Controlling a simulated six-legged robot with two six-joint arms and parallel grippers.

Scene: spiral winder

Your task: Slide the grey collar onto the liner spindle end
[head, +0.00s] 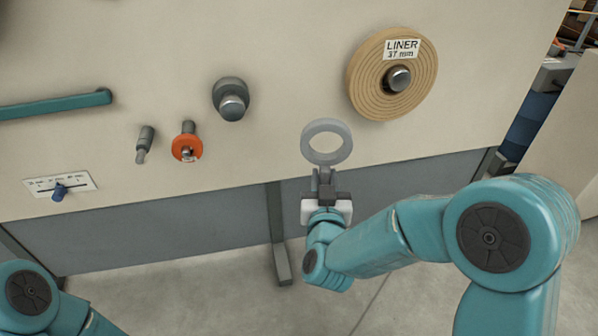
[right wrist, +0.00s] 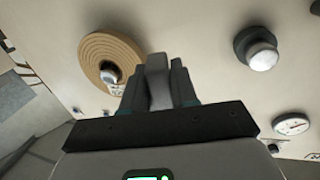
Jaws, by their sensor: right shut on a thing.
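The grey collar (head: 305,140) is a ring with a stem, held upright in front of the panel's lower part in the head view. My right gripper (head: 324,174) is shut on its stem, below the ring. The liner spindle end (head: 399,79) is a metal stub at the centre of the tan liner roll (head: 366,88), up and right of the collar and apart from it. In the right wrist view, my right gripper (right wrist: 158,82) grips a grey piece; the spindle end (right wrist: 109,75) and liner roll (right wrist: 97,48) show to its left. My left gripper is out of view.
A dial gauge (right wrist: 291,125) shows in the right wrist view.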

